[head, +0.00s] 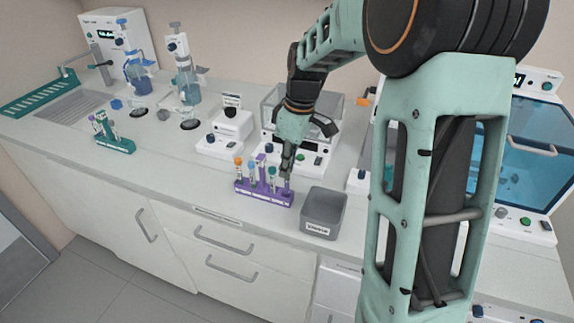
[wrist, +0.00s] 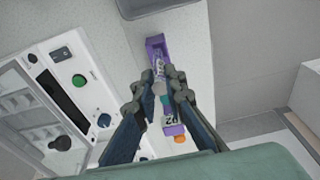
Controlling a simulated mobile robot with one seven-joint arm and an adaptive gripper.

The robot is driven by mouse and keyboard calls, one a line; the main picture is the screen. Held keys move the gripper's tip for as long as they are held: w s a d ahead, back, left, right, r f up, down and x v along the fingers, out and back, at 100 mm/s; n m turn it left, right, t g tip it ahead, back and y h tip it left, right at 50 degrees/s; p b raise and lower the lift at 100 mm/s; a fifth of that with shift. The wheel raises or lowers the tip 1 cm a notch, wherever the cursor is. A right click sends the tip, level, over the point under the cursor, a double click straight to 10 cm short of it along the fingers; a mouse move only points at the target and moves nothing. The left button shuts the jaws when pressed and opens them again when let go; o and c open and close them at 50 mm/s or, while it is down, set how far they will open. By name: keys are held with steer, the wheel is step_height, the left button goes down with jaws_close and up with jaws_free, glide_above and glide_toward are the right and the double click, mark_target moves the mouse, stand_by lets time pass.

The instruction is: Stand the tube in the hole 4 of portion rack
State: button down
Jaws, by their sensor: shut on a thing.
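A purple rack (head: 263,197) stands near the counter's front edge, with several capped tubes upright in it: an orange-capped one (head: 238,162) at its left end, others with bluish and purple caps. The purple rack (wrist: 155,43) also shows in the wrist view, below my fingers. My gripper (head: 287,166) points down over the rack's right end. In the wrist view, my gripper (wrist: 166,84) is shut on a tube that its fingers mostly hide. The tube's lower part (head: 287,184) is at the rack's right end; whether it is seated in a hole cannot be told.
A grey bin (head: 323,214) stands close to the right of the purple rack. A green rack (head: 116,146) with tubes stands far left. Instruments (head: 287,137) stand behind. The counter left of the purple rack is clear.

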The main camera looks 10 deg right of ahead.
steer(key=shift+f, duration=0.2)
steer(key=shift+f+b, duration=0.4)
steer(key=shift+f, duration=0.05)
steer(key=shift+f, duration=0.15)
steer(key=shift+f+b, duration=0.4)
steer(key=shift+f, duration=0.05)
stand_by(0.4)
steer(key=c, duration=1.9)
jaws_free()
steer(key=shift+r, duration=0.1)
